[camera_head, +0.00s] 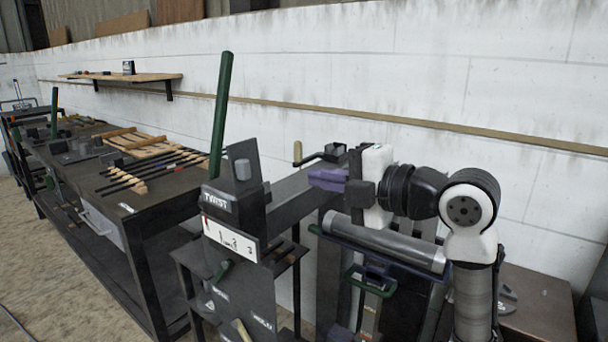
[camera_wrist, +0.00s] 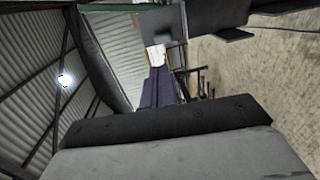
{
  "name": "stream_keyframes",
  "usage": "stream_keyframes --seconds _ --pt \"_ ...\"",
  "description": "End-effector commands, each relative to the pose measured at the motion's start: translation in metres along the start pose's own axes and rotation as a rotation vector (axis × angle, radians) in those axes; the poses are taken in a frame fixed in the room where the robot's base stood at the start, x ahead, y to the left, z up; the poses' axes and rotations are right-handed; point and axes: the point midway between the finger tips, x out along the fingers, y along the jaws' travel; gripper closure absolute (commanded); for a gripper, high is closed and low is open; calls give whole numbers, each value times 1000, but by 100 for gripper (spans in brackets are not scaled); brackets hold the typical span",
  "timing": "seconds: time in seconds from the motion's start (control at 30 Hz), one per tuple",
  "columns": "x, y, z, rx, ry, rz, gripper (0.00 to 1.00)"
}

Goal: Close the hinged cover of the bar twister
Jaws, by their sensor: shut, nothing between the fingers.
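The bar twister (camera_head: 235,215) is a dark machine with a "TWIST" label, a numbered white plate and a tall green lever. My gripper (camera_head: 328,180) has purple fingers, shut and empty, pointing left above the cover, close to the machine's rear beam. I cannot tell whether they touch anything. In the wrist view the fingers (camera_wrist: 157,88) point away, with a dark machine part above them.
A hand crank (camera_head: 320,156) stands behind the fingers. A dark workbench (camera_head: 150,215) with several rods and wooden racks is at the left. A white block wall (camera_head: 430,75) closes off the back, with a wooden shelf (camera_head: 125,77). The sandy floor at lower left is open.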

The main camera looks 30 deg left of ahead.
Motion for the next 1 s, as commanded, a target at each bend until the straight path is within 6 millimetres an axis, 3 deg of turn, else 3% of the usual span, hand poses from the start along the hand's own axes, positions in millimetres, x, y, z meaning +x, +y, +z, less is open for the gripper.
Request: stream_keyframes --seconds 0.17,0.63,0.8,1.0 --pt "19 1 -1 -1 7 -6 100" --pt "114 3 -1 2 5 -3 100" --pt "133 1 -1 1 4 -2 100" --pt "140 -1 -1 0 3 -2 100"
